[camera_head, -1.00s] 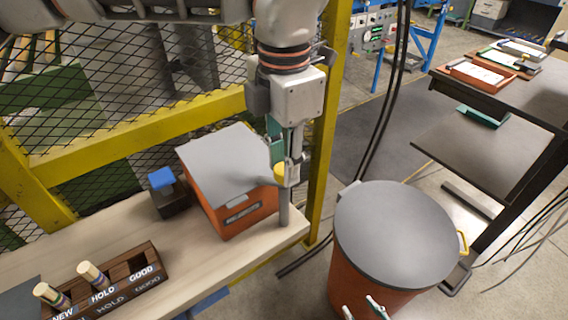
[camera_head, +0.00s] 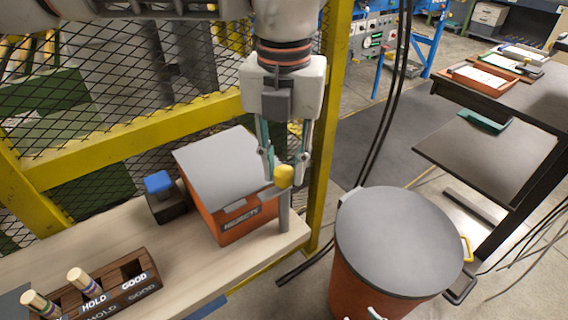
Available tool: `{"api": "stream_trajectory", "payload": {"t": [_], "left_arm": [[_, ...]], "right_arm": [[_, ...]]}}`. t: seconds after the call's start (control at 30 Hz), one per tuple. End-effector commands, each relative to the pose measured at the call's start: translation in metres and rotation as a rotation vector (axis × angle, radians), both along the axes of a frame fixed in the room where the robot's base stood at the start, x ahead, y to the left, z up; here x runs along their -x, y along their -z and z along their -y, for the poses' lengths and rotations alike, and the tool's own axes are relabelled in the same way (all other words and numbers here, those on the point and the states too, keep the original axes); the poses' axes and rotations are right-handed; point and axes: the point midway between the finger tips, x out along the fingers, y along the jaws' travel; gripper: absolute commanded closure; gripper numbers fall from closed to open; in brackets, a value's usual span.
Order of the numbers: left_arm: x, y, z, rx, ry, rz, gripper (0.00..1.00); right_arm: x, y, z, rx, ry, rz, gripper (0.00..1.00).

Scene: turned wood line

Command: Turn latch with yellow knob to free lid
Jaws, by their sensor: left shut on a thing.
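My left gripper (camera_head: 285,180) points down with its two fingers on either side of the round yellow knob (camera_head: 284,176), shut on it. The knob sits on a grey latch (camera_head: 266,192) atop a grey post (camera_head: 284,215) at the front right corner of the orange box. The latch reaches left towards the box's front edge; whether it lies over the lid is hard to tell. The flat grey lid (camera_head: 225,165) lies on the box (camera_head: 215,228), with a small tab at its front. The fingertips of my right gripper (camera_head: 362,315) barely show at the bottom edge, apart.
A wooden rack (camera_head: 120,289) with pegs and a blue-topped block (camera_head: 158,183) stand on the bench left of the box. A yellow mesh fence (camera_head: 110,165) runs behind. A grey-lidded orange bin (camera_head: 400,240) stands right of the bench.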

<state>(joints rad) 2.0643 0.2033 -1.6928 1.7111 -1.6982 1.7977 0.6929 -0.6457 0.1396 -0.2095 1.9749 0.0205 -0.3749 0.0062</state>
Motion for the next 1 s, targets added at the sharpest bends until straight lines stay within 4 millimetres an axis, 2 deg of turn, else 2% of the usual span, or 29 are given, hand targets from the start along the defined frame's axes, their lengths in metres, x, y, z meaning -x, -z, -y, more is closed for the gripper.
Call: {"api": "stream_trajectory", "payload": {"t": [0.67,0.7,0.77,1.0], "left_arm": [[-0.0007,-0.0016,0.0000,0.002,-0.069,0.003,0.97],[-0.0007,-0.0017,0.0000,0.002,-0.069,0.003,0.73],[-0.0007,-0.0016,0.0000,0.002,-0.069,0.003,0.59],[-0.0003,-0.0008,0.0001,0.001,-0.067,0.001,0.59]], "right_arm": [[-0.0017,-0.0007,0.0007,0.002,0.000,0.004,0.60],[-0.0018,-0.0008,0.0008,0.001,0.000,0.005,0.60],[-0.0019,-0.0008,0.0008,0.001,0.000,0.005,0.60],[-0.0020,-0.0009,0.0006,0.001,0.001,0.005,0.60]]}}
